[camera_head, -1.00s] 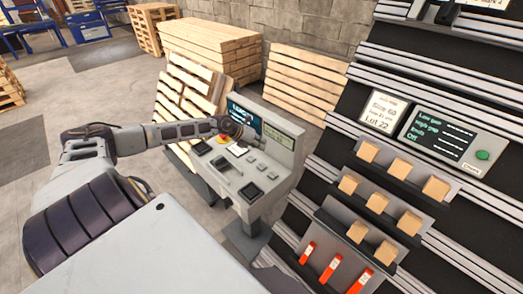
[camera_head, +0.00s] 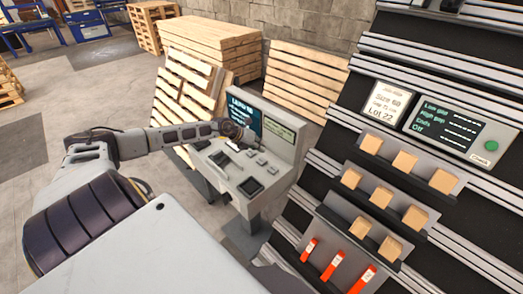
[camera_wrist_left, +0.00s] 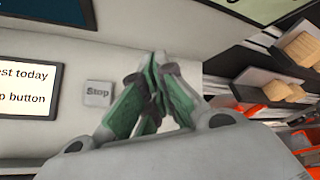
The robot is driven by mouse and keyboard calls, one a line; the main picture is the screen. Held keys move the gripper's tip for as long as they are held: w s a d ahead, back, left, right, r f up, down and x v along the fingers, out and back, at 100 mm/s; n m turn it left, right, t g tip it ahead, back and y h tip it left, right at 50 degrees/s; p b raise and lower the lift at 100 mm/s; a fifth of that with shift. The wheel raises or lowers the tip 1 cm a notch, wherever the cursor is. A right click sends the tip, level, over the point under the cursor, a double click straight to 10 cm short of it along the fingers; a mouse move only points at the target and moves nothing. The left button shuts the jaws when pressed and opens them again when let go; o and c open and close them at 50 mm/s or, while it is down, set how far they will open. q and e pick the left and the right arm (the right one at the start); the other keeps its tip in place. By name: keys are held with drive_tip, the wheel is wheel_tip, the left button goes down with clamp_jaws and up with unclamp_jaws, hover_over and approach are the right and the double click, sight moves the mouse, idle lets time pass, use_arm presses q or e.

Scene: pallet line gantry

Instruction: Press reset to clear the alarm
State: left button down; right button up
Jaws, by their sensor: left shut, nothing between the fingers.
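The grey control console (camera_head: 283,158) stands in the middle of the head view, with a lit screen (camera_head: 243,112), a smaller display (camera_head: 279,133) and several small buttons (camera_head: 261,162) on its sloped top. My left gripper (camera_head: 243,136) is over the console's upper edge, near the screens. In the left wrist view its fingers (camera_wrist_left: 158,65) are shut and empty, close to the light panel. I cannot read a reset label, and the gripper hides part of the panel. My right gripper is not in view.
A rack (camera_head: 345,212) with wooden blocks (camera_head: 404,162) and orange-red pieces (camera_head: 331,267) stands close to the console's right. A grey status box with a green button (camera_head: 491,146) is on the rack. Wooden pallets (camera_head: 302,84) stand behind the console. Open floor lies left.

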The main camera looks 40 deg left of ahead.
sight(260, 159)
use_arm(q)
drive_tip(key=shift+f+b, duration=1.1)
drive_tip(key=shift+f, duration=0.85)
drive_tip(key=shift+f+b, duration=0.45)
drive_tip(key=shift+f, duration=0.4)
idle(1.4)
drive_tip(key=shift+r, duration=0.15)
idle(0.3)
drive_tip(key=shift+r+p, duration=0.75)
drive_tip(key=shift+p, duration=0.1)
drive_tip(key=shift+r+p, duration=2.3)
drive_tip(key=shift+r, duration=0.25)
drive_tip(key=shift+d+f, duration=0.1)
